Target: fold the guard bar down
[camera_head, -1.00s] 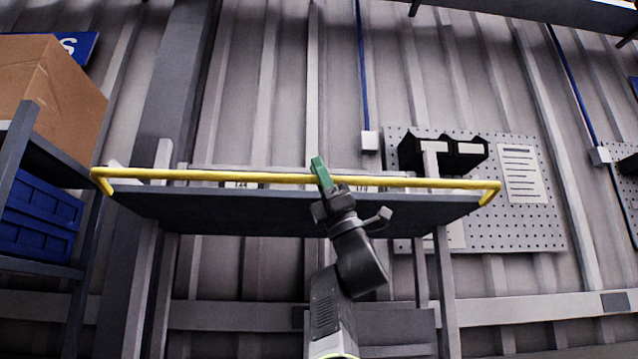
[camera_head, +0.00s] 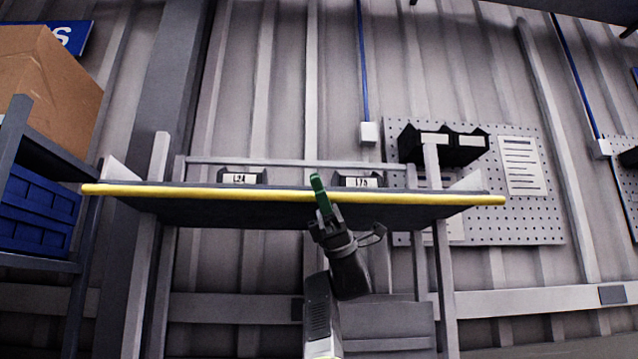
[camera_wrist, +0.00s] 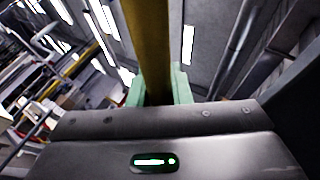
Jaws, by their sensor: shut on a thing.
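The yellow guard bar (camera_head: 230,194) runs along the front edge of the dark shelf (camera_head: 250,213) in the head view, level with the shelf board. My gripper (camera_head: 318,190), with green fingers, is at the bar a little right of its middle. It is shut on the bar. In the wrist view the bar (camera_wrist: 148,45) passes between the green fingers (camera_wrist: 158,88).
Two dark bins labelled L24 (camera_head: 241,177) and L25 (camera_head: 358,180) stand on the shelf behind the bar. A rack at left holds a cardboard box (camera_head: 45,85) and blue crates (camera_head: 38,208). A pegboard with black bins (camera_head: 442,145) hangs at right.

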